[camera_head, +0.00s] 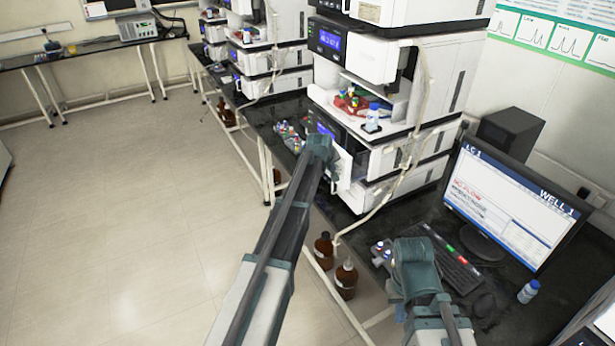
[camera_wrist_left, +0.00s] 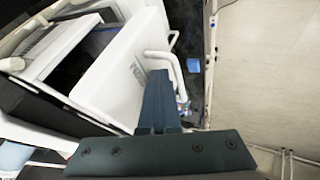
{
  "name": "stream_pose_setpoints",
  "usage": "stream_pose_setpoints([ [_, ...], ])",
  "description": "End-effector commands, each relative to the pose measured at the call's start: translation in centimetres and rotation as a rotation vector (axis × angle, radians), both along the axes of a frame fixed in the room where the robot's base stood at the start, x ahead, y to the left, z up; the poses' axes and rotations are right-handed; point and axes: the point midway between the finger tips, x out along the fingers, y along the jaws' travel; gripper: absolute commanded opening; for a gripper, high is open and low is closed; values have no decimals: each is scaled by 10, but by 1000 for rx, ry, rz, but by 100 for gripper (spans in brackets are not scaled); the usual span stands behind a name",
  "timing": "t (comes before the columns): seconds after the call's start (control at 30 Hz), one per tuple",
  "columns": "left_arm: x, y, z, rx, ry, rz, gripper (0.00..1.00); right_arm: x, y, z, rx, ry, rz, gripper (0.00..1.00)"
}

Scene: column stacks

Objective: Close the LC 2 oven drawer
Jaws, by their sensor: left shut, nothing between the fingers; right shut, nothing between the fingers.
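A white oven drawer front (camera_head: 341,168) stands out from the lower part of the nearest instrument stack. In the left wrist view the white front (camera_wrist_left: 120,75) has a bent white handle (camera_wrist_left: 168,68), with a dark gap (camera_wrist_left: 72,75) behind it, so it is open. I cannot read an LC 2 label on it. My left gripper (camera_head: 322,150) is at this front, shut and empty. Its fingers (camera_wrist_left: 160,100) are close beside the handle; I cannot tell whether they touch. My right gripper (camera_head: 412,262) is shut and empty over the bench near the keyboard.
A monitor (camera_head: 510,205) reading LC 1 and a keyboard (camera_head: 447,258) are on the right. Small vials (camera_head: 288,133) stand on the bench left of the stack. Brown bottles (camera_head: 346,278) stand below the bench. The floor (camera_head: 130,220) at left is clear.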

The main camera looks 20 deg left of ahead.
Motion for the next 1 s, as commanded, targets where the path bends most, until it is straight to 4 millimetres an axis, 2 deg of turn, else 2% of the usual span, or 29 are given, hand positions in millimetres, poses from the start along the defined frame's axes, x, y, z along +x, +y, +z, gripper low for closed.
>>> stream_pose_setpoints([
  [0.03, 16, -11, 0, -1, -1, -3, 0, 0, 0, 0, 0, 0, 0, 0],
  [0.1, 29, -21, 0, 1, -1, -3, 0, 0, 0, 0, 0, 0, 0, 0],
  [0.4, 62, -51, 0, 0, -1, -1, 0, 0, 0, 0, 0, 0, 0, 0],
  [1.0, 71, -61, 1, -3, -6, -1, 0, 0, 0, 0, 0, 0, 0, 0],
])
